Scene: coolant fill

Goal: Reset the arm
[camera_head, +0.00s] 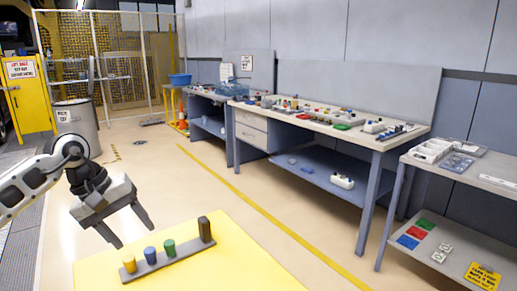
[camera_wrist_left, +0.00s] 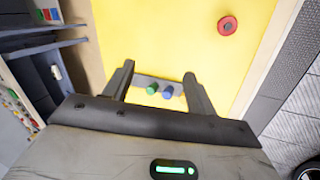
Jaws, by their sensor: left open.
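My left gripper (camera_head: 136,236) is open and empty, above the yellow table (camera_head: 230,265) at its left side. A dark grey strip (camera_head: 168,260) lies on the table below and to the right of the fingers. On it stand a yellow cylinder (camera_head: 129,264), a blue cylinder (camera_head: 150,253), a green cylinder (camera_head: 169,247) and a taller dark brown block (camera_head: 205,229). In the left wrist view the green cylinder (camera_wrist_left: 152,89) and blue cylinder (camera_wrist_left: 168,92) show between the open fingers (camera_wrist_left: 158,72). My right gripper is not seen.
A red round thing (camera_wrist_left: 228,25) lies on the yellow surface in the left wrist view. A long workbench (camera_head: 330,118) with several parts stands along the wall, and a shelf unit (camera_head: 455,225) stands at right. A grey bin (camera_head: 78,125) stands at left. Floor between is clear.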

